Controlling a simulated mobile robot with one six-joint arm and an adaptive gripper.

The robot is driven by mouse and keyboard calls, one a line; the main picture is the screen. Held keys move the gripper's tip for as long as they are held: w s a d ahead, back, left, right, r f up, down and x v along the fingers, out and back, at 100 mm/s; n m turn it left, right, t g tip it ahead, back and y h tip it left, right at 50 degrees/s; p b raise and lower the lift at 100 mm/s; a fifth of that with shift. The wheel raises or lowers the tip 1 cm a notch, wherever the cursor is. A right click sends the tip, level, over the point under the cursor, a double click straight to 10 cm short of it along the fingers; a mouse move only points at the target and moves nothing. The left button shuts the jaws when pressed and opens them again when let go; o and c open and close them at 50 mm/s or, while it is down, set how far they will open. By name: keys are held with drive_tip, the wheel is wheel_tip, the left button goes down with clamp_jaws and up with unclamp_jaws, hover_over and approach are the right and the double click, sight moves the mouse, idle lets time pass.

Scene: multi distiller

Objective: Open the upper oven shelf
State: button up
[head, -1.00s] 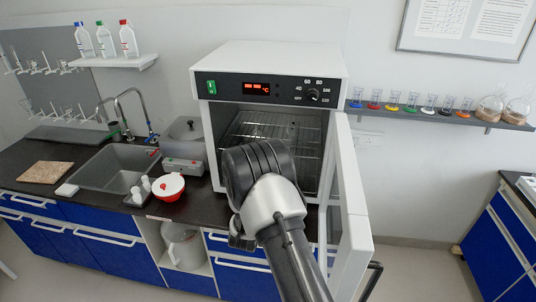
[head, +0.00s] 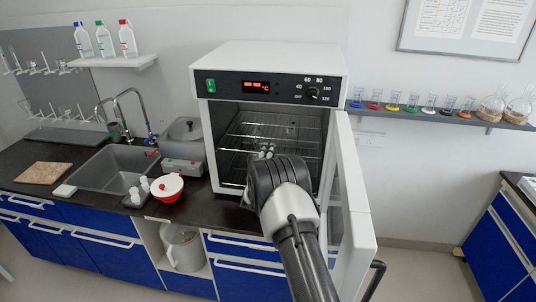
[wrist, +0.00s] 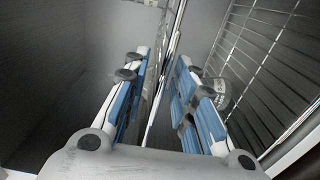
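The white oven (head: 270,58) stands on the bench with its door (head: 352,200) swung open to the right. The upper wire shelf (head: 255,128) is inside the chamber. My gripper (head: 267,152) reaches into the oven opening at shelf height, and my wrist hides part of the chamber. In the wrist view, the gripper (wrist: 164,75) is open, with blue-padded fingers left and right. A wire shelf (wrist: 165,70) appears nearly edge-on in the gap between them. I cannot tell whether either finger touches it. Another wire rack (wrist: 262,70) shows to the right.
The open door stands close to the right of my arm. Left of the oven are a grey lidded bath (head: 183,140), a red-and-white bowl (head: 168,187) and a sink (head: 110,168). A wall shelf (head: 435,117) with glassware is at right.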

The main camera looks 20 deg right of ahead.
drive_tip(key=shift+c, duration=0.6)
clamp_jaws()
